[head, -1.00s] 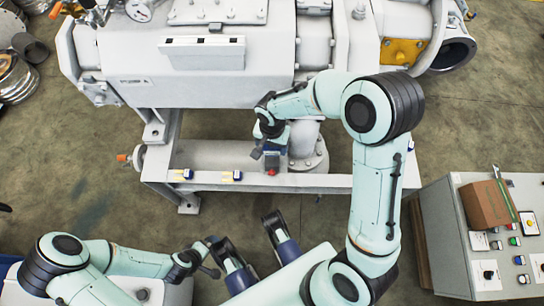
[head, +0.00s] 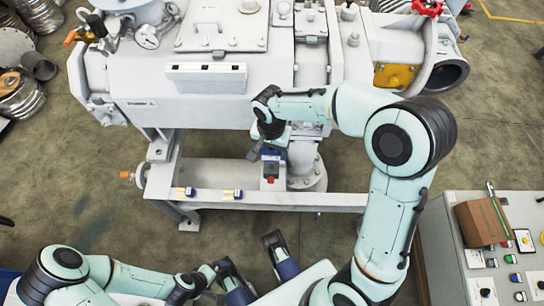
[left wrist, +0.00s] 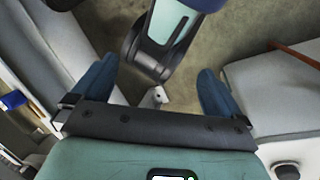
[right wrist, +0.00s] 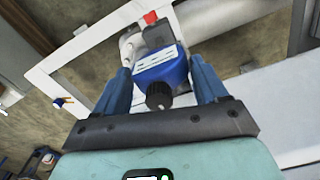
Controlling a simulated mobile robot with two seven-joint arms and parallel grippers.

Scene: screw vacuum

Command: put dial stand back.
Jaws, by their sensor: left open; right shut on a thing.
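The dial stand, a blue block (right wrist: 164,70) with a white label and a black knob, sits between the two blue fingers of my right gripper (right wrist: 160,82) in the right wrist view. That gripper is shut on it. In the head view the right gripper (head: 268,146) is over the machine frame's front rail, and the stand's red part (head: 270,180) shows at the rail. I cannot tell whether the stand touches the rail. My left gripper (head: 208,276) is low in the head view, away from the stand. In the left wrist view it (left wrist: 158,88) is open and empty.
The grey vacuum machine (head: 210,95) rises behind. A control console (head: 460,240) with a cardboard box (head: 481,222) stands at right. Open floor (head: 90,200) lies at left.

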